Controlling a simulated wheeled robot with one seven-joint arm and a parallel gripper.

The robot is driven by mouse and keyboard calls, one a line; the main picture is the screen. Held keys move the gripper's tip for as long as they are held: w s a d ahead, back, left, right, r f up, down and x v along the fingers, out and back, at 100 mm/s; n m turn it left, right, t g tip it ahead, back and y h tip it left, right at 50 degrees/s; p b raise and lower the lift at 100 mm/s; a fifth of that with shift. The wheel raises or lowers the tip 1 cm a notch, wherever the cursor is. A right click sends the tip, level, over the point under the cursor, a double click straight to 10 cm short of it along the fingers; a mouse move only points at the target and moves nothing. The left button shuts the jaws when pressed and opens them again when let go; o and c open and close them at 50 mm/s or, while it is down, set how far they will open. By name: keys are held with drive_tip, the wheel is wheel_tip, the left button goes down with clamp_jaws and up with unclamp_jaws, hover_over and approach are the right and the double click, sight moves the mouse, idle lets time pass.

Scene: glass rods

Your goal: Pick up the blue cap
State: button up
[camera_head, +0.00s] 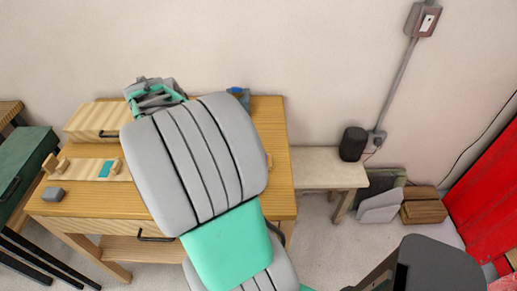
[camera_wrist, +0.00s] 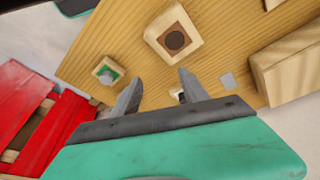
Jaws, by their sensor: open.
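A small blue thing (camera_head: 238,91), perhaps the blue cap, shows at the back of the wooden table (camera_head: 270,115) in the head view. My arm partly hides it, and its shape is unclear. I see no clearly blue cap in the wrist view. My gripper (camera_wrist: 159,78) is open in the wrist view, with its two grey fingers apart over the table and nothing held between them. A small white and dark thing (camera_wrist: 178,96) shows beside the right finger, partly hidden. In the head view my arm covers the middle of the table, and the fingertips are not clear.
A wooden box (camera_wrist: 287,68) is at right. A low bench (camera_head: 315,168) stands beside the table.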

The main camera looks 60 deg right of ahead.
drive_tip(key=s+d+f+m+g+p, duration=0.1)
drive_tip(key=s+d+f+m+g, duration=0.15)
drive_tip(key=s+d+m, duration=0.9)
drive_tip(key=d+f, duration=0.1)
drive_tip(key=f, duration=0.1)
drive_tip(key=d+f+n+p, duration=0.1)
drive_tip(key=f, duration=0.1)
drive_tip(key=s+d+f+n+p, duration=0.1)
drive_tip(key=f, duration=0.1)
drive_tip(key=shift+s+f+g, duration=0.1)
drive_tip(key=shift+f+g, duration=0.15)
drive_tip(key=shift+a, duration=0.1)
clamp_jaws()
